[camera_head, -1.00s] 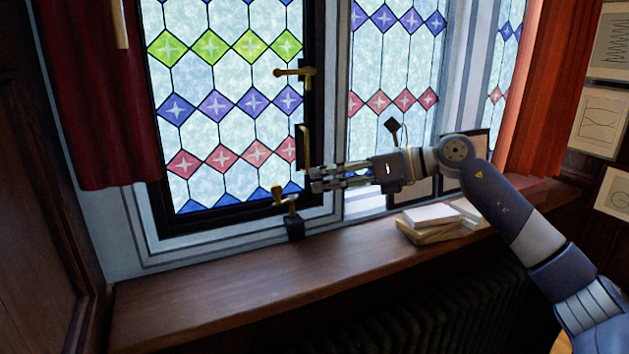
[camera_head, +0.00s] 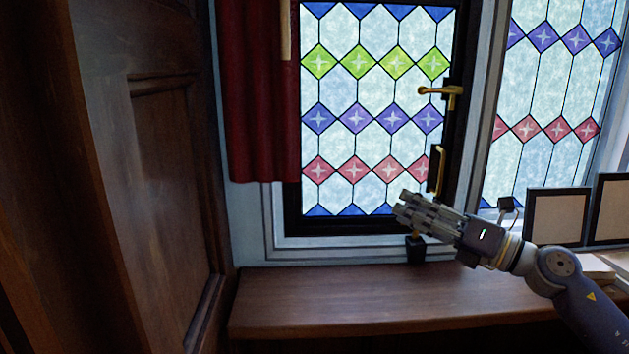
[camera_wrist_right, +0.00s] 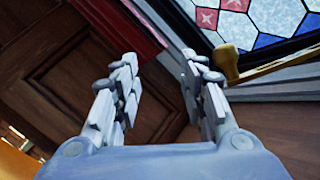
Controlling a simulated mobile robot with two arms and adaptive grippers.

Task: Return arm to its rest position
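My right gripper (camera_head: 402,205) is in front of the stained-glass window's lower right corner, with its fingers pointing up and left. Its arm (camera_head: 575,285) comes in from the lower right. The right wrist view shows the two fingers apart with nothing between them (camera_wrist_right: 160,62). In the head view the gripper partly covers the brass window stay, which also shows as a brass knob and bar (camera_wrist_right: 228,64) beside the right finger in the wrist view. I cannot tell the exact gap between them. My left gripper is in neither view.
The window (camera_head: 375,95) has a brass handle (camera_head: 442,91) and a brass pull (camera_head: 437,170). A wooden sill (camera_head: 330,300) runs below, clear at its left. Picture frames (camera_head: 557,217) stand at the right. A red curtain (camera_head: 255,110) and a wood panel (camera_head: 165,190) are at the left.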

